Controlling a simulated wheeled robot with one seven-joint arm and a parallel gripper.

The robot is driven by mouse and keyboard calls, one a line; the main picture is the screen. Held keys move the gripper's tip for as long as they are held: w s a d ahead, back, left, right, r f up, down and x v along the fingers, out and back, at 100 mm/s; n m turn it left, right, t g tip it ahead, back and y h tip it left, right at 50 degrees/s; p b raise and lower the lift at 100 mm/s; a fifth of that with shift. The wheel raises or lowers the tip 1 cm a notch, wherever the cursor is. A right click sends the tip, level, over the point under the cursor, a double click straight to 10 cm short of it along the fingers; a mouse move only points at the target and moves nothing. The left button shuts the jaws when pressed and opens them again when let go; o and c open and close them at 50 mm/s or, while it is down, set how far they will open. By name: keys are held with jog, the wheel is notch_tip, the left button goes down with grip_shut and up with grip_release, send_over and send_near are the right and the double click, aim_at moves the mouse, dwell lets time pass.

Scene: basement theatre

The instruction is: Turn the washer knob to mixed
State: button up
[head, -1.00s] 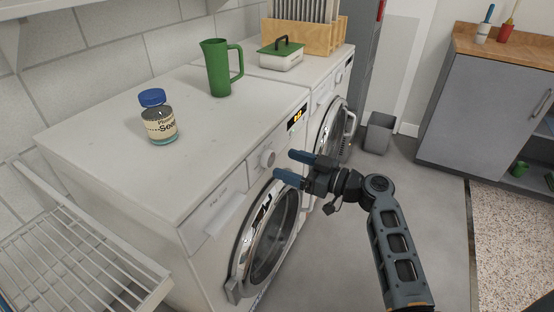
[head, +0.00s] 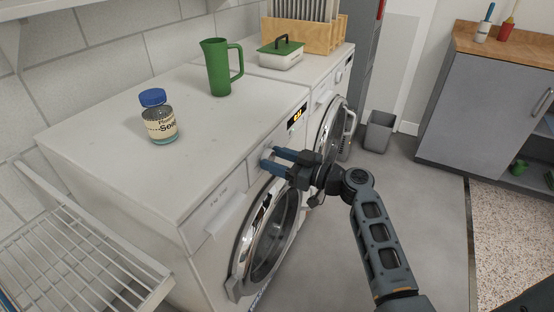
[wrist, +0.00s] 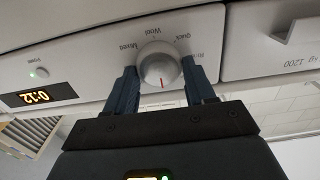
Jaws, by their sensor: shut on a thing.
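The near white washer (head: 245,180) has a round front door and a small round knob (wrist: 160,68) on its control panel. In the wrist view the panel appears upside down, with the printed words Mixed (wrist: 127,46), Wool and Quick around the knob. A red mark on the knob points toward the bottom of that picture, away from these words. My gripper (head: 268,157) is shut on the knob, one blue finger on each side. In the head view the fingers mostly hide the knob.
A lit display (wrist: 38,95) reads 0:12 beside the knob. A wire rack (head: 85,255) is at the lower left.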

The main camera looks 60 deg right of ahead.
jog(key=c, duration=0.3)
jog(key=shift+c, duration=0.2)
